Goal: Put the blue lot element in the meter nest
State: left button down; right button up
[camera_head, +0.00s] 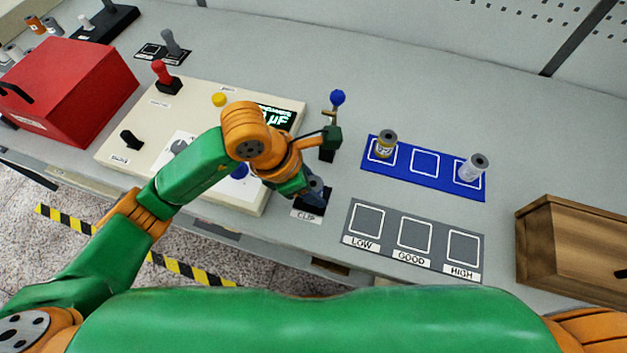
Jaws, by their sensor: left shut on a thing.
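My left gripper (309,190) is low at the front edge of the meter, beside the black base marked CLIP. It is shut on what looks like the grey clip handle (316,189); my wrist partly hides the contact. The blue lot mat (424,180) carries a yellow-banded element (384,144) upright on its left square and a pale grey element (472,167) on its right square. Its middle square is empty. The meter (128,113) has a lit display (276,116). I cannot make out the nest or any element in it behind my wrist. My right gripper is out of view.
A blue-knobbed lever (337,98) stands close behind my left wrist. The grey LOW, GOOD, HIGH mat (391,236) is empty. A red box (70,85) stands left and a wooden box (570,245) right. The table behind the blue mat is clear.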

pick_arm(q)
jog(key=shift+f+b, duration=0.2)
jog(key=shift+b, duration=0.1)
jog(key=shift+c, duration=1.9)
grip_release()
jog(key=shift+r, duration=0.1)
jog(key=shift+r+p, duration=0.3)
jog(key=shift+p, duration=0.15)
jog(key=shift+a+r, duration=0.15)
jog(key=shift+r, duration=0.2)
jog(key=b+v, duration=0.1)
jog(key=v, duration=1)
jog(key=shift+b, duration=0.3)
